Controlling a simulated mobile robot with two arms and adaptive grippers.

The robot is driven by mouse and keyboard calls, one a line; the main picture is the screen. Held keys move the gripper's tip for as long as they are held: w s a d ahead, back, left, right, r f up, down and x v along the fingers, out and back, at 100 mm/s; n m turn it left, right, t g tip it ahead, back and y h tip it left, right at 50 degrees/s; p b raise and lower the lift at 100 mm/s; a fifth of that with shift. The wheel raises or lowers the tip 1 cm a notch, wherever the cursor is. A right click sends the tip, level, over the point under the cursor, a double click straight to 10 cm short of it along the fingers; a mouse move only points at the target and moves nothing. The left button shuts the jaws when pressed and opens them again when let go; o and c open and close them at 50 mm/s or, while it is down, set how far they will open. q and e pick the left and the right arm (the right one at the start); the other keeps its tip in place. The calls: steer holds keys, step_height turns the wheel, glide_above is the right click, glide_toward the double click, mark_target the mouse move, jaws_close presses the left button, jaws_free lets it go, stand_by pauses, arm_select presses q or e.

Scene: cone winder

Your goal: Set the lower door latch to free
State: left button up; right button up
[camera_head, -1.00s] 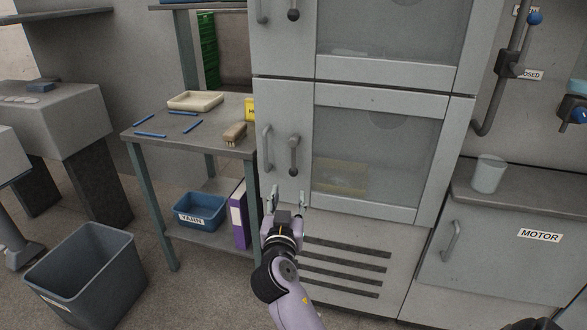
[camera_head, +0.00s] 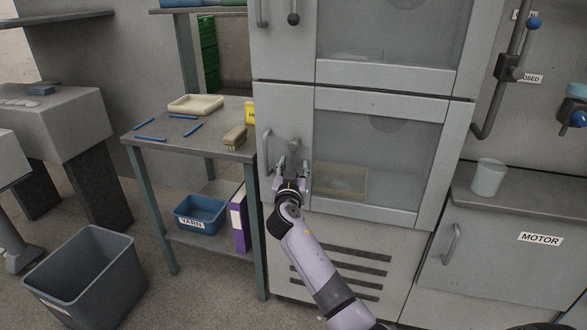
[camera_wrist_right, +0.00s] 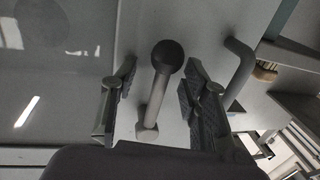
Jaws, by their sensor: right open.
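The lower door latch (camera_head: 295,145) is on the left frame of the lower cabinet door (camera_head: 380,97). In the right wrist view the latch (camera_wrist_right: 156,98) is a grey lever with a dark ball knob (camera_wrist_right: 168,57). My right gripper (camera_head: 292,167) is open in front of the latch, and its lower part is hidden in the head view. In the right wrist view the fingers (camera_wrist_right: 158,98) are on either side of the lever, with visible gaps. My left gripper is not in view.
A fixed door handle (camera_head: 266,150) stands just left of the latch; it also shows in the right wrist view (camera_wrist_right: 241,72). A side table (camera_head: 150,135) with a brush (camera_head: 235,138) and a tray (camera_head: 196,104) stands to the left. A grey bin (camera_head: 85,275) is on the floor.

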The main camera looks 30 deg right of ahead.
steer(key=shift+c, duration=0.2)
jaws_close()
stand_by(0.4)
stand_by(0.4)
